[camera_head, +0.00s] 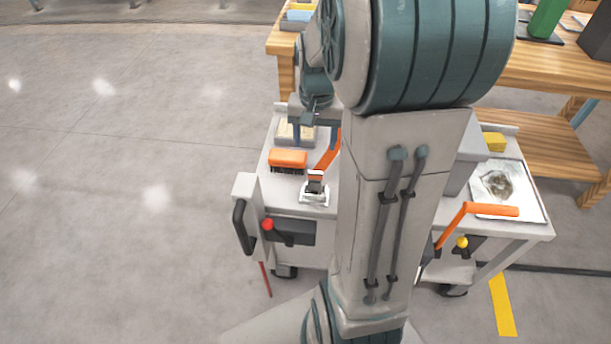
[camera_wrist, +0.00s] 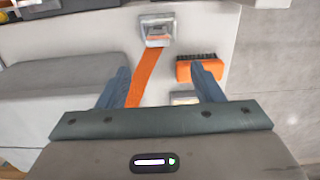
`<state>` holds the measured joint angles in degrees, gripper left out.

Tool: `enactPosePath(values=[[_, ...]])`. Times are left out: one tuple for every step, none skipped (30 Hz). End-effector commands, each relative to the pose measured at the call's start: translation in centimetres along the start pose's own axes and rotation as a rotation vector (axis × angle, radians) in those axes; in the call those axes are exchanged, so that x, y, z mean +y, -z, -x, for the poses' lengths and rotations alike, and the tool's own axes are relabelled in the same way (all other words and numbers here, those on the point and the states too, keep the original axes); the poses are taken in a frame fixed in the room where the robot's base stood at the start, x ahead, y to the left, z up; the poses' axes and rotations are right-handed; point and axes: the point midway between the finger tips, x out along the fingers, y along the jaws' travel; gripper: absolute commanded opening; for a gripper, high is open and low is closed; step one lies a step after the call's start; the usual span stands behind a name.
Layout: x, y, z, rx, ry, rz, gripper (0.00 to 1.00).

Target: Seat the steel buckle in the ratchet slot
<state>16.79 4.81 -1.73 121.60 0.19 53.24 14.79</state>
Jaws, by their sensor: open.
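A silver metal ratchet (camera_head: 314,193) sits on the grey cart top near its front edge, with a dark and steel piece standing up from it. In the wrist view the ratchet (camera_wrist: 157,30) lies at the top, beyond my fingertips. An orange strap (camera_head: 328,158) runs to it, also seen in the wrist view (camera_wrist: 147,78). I cannot clearly tell the steel buckle apart from the metal at the strap's end. My gripper (camera_wrist: 160,70) is open and empty above the cart, its fingers either side of the strap. In the head view my arm partly hides it.
An orange brush (camera_head: 288,159) with dark bristles lies beside the ratchet, also in the wrist view (camera_wrist: 199,69). A small tray (camera_head: 283,134) stands behind it. A grey box (camera_wrist: 70,85) is left of the strap in the wrist view. A wooden bench (camera_head: 540,68) is behind the cart.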

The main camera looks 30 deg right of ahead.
Motion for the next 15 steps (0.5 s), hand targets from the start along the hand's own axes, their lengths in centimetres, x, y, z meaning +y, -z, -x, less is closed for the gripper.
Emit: enactPosePath(values=[[0.1,0.3,-0.7,-0.005,-0.001,-0.009,0.60],[0.1,0.4,-1.0,-0.007,-0.002,-0.012,0.60],[0.1,0.4,-1.5,-0.008,-0.002,-0.014,0.60],[0.1,0.4,-1.9,-0.009,-0.003,-0.014,0.60],[0.2,0.4,-2.4,-0.010,-0.003,-0.014,0.60],[0.1,0.3,-3.2,-0.011,-0.003,-0.014,0.60],[0.1,0.3,-3.8,-0.010,-0.003,-0.013,0.60],[0.1,0.3,-4.5,-0.011,-0.003,-0.013,0.60],[0.1,0.3,-5.3,-0.011,-0.003,-0.013,0.60],[0.1,0.3,-5.9,-0.011,-0.003,-0.012,0.60],[0.1,0.3,-6.5,-0.010,-0.003,-0.012,0.60],[0.1,0.3,-7.1,-0.010,-0.003,-0.012,0.60],[0.1,0.3,-7.6,-0.010,-0.003,-0.011,0.60],[0.1,0.3,-8.0,-0.010,-0.003,-0.011,0.60],[0.1,0.3,-8.4,-0.009,-0.003,-0.011,0.60]])
